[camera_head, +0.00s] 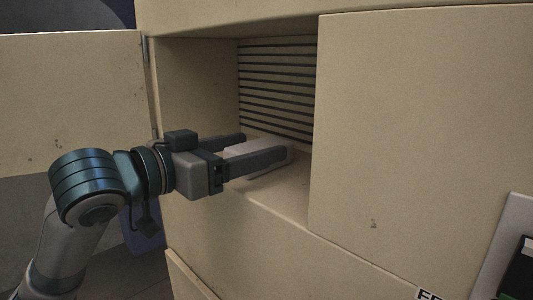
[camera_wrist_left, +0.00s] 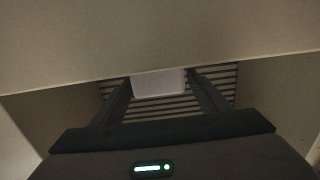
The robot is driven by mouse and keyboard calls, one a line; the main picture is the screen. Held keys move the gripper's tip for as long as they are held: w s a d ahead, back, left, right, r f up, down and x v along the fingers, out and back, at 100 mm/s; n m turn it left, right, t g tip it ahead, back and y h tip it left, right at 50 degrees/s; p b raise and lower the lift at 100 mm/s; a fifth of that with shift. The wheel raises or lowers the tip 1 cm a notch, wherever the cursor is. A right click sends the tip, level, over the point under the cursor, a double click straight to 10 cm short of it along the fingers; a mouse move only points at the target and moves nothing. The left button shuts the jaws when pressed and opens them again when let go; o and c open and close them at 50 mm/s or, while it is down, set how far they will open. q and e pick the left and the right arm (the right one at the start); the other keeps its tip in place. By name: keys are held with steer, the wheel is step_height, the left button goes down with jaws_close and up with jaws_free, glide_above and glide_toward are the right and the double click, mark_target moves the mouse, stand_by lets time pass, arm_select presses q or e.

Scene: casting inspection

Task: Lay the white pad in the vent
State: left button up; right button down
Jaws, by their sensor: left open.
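The white pad (camera_head: 270,168) lies on the floor of the vent (camera_head: 277,80), a box-like opening with dark horizontal slats at its back. My left gripper (camera_head: 266,147) reaches into the opening from the left. Its two fingers are apart, and the pad shows between and beneath them in the head view. In the left wrist view the pad (camera_wrist_left: 158,83) shows between the fingertips, in front of the slats. I cannot tell whether a finger touches it. Part of the pad is hidden behind the near finger. My right gripper is not in view.
A beige door (camera_head: 72,100) stands open at the left on a hinge. A flat beige panel (camera_head: 420,130) borders the opening on the right. The opening's side wall (camera_head: 195,90) is close to my left gripper. A dark device (camera_head: 518,275) is at the lower right.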

mark_target(233, 153)
arm_select(q)
steer(key=b+v, duration=0.1)
steer(key=v, duration=0.4)
steer(key=shift+a+b, duration=0.1)
steer(key=shift+b, duration=0.2)
steer(key=shift+s+a, duration=0.25)
steer(key=shift+s, duration=0.1)
